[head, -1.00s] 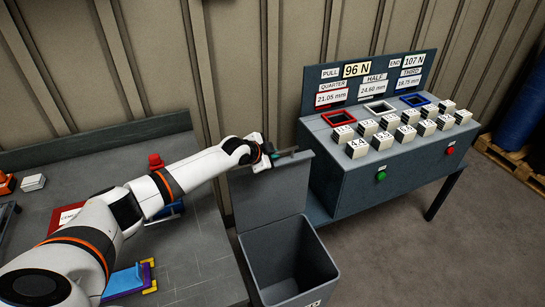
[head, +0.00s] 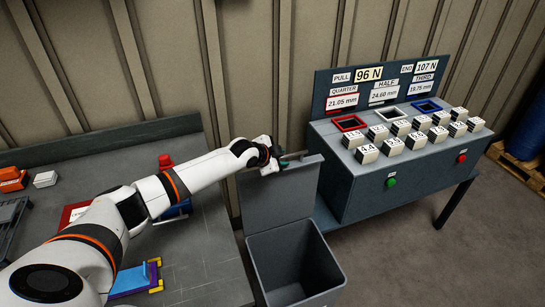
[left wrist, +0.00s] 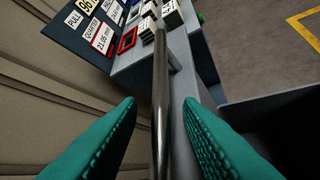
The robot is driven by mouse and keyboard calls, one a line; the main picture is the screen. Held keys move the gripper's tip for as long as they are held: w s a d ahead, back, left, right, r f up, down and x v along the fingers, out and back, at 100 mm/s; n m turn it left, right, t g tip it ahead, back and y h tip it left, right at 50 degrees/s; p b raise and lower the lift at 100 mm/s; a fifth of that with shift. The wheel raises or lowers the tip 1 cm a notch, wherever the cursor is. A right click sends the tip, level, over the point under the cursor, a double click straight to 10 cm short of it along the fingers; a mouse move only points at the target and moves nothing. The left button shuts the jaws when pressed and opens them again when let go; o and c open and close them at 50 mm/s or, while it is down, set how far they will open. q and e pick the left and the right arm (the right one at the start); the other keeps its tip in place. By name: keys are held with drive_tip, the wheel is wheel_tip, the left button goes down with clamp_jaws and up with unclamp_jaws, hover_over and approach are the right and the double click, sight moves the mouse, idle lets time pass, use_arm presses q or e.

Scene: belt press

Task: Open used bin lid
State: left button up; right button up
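The used bin (head: 297,262) is a grey open-topped box on the floor between the bench and the blue-grey machine. Its lid (head: 278,195) stands upright at the back of the opening, so the dark inside shows. A metal bar handle (left wrist: 161,100) runs along the lid. My left gripper (head: 284,160) is at the lid's top edge. In the left wrist view its teal fingers (left wrist: 160,110) are apart, one on each side of the bar, with visible gaps. My right gripper is not in view.
The machine (head: 400,185) with several labelled blocks and coloured square openings stands right of the bin. The bench (head: 205,265) is on the left, with a red knob (head: 166,160) and a blue-and-yellow fixture (head: 135,280). A corrugated wall is behind. Floor at right front is clear.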

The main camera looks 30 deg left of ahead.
use_arm(q)
drive_tip(key=b+v, duration=0.1)
drive_tip(key=v, duration=1)
drive_tip(key=shift+s, duration=0.2)
drive_tip(key=shift+a, duration=0.1)
